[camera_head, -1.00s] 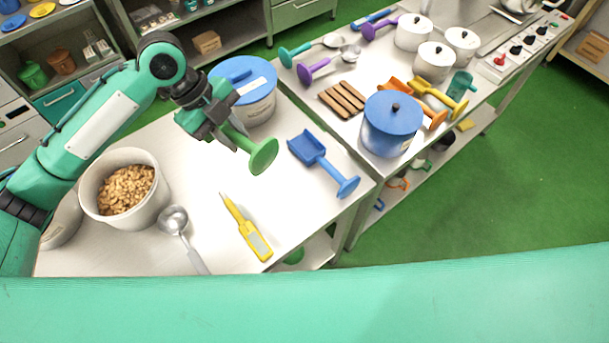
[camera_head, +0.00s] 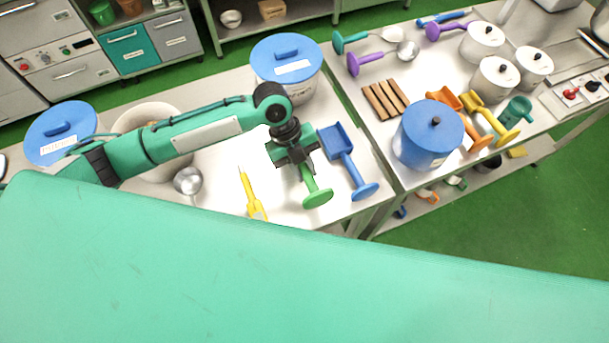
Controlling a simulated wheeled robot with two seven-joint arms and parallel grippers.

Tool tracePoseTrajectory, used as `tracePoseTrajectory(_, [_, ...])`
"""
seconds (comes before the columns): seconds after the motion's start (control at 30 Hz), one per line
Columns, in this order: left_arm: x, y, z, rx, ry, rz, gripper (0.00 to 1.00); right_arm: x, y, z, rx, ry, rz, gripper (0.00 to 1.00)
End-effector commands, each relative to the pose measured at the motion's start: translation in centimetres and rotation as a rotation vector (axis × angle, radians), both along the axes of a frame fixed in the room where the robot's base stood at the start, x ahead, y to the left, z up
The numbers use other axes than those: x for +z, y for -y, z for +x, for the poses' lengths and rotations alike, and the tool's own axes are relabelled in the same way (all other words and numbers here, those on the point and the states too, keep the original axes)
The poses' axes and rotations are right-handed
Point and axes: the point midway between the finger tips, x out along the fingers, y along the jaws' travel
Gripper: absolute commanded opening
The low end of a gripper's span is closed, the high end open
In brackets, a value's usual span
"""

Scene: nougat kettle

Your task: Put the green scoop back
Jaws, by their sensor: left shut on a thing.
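The green scoop (camera_head: 317,197) is in my left gripper (camera_head: 297,163), which is shut on it over the near table, just left of the blue scoop (camera_head: 347,162). Its round green end points toward me; the gripper hides the rest of it. I cannot tell whether the scoop touches the table. My right gripper is not in view.
A white bucket with a blue lid (camera_head: 287,70) stands behind the gripper. A ladle (camera_head: 188,181) and a yellow tool (camera_head: 250,196) lie to the left. A blue-lidded pot (camera_head: 428,135) and wooden slats (camera_head: 385,99) are on the right table.

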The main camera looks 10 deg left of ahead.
Motion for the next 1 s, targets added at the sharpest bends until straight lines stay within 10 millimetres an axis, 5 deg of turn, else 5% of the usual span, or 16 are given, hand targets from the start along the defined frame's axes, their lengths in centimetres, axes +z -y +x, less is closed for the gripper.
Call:
tracePoseTrajectory(0.53, [-6.1,0.0,0.0,0.002,-0.002,0.0,0.0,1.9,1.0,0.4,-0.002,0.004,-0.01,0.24])
tracePoseTrajectory(0.9, [-6.9,0.0,0.0,0.0,0.002,0.0,0.0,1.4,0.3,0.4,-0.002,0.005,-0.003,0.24])
tracePoseTrajectory(0.93, [-6.9,0.0,0.0,-0.001,0.001,0.0,0.24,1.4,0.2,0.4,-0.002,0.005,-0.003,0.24])
tracePoseTrajectory(1.0, [-6.8,0.0,0.0,-0.001,0.001,0.0,0.38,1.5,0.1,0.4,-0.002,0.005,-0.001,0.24])
